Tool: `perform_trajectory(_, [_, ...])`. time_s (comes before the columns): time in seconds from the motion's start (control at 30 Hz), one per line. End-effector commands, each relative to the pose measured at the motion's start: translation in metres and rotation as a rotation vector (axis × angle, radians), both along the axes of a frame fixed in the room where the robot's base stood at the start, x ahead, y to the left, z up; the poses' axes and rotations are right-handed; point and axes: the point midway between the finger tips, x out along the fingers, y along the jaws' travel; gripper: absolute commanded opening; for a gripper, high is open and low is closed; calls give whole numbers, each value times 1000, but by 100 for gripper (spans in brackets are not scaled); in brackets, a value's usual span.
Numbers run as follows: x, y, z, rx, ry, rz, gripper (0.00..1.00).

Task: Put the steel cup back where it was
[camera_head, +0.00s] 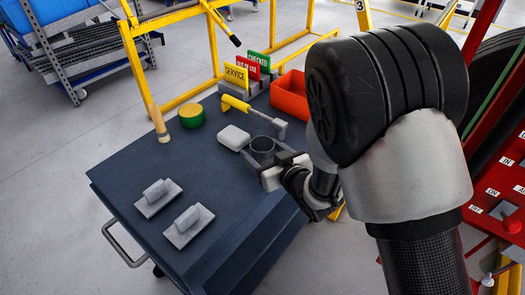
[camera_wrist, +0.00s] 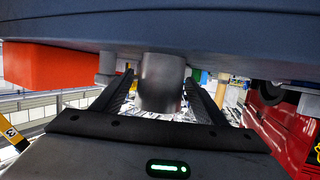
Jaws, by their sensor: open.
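The steel cup (camera_head: 262,146) stands upright on the dark blue table (camera_head: 200,172), right of its middle in the head view. In the wrist view, which shows the scene upside down, the cup (camera_wrist: 161,82) is between the two fingers and its base meets the tabletop. My gripper (camera_head: 268,160) is open around the cup, reaching in low from the right. In the wrist view the fingers of my gripper (camera_wrist: 160,76) lie on either side of the cup; I cannot tell whether either touches it.
A white block (camera_head: 234,138) and a yellow-handled hammer (camera_head: 255,113) lie close behind the cup. A red bin (camera_head: 290,97) and sign cards (camera_head: 236,76) stand at the back. Two grey handled plates (camera_head: 188,225) lie at front left. The table's middle is clear.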

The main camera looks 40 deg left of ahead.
Motion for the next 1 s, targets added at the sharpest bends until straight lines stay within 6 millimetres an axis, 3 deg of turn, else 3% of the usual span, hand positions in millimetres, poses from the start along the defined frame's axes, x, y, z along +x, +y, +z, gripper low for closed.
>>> perform_trajectory(0.2, [-1, -3, 6, 0, 0, -1, 66])
perform_trajectory(0.7, [-33, -90, 33, 0, 2, -4, 66])
perform_trajectory(1.0, [-40, -108, 39, 0, 1, 0, 66])
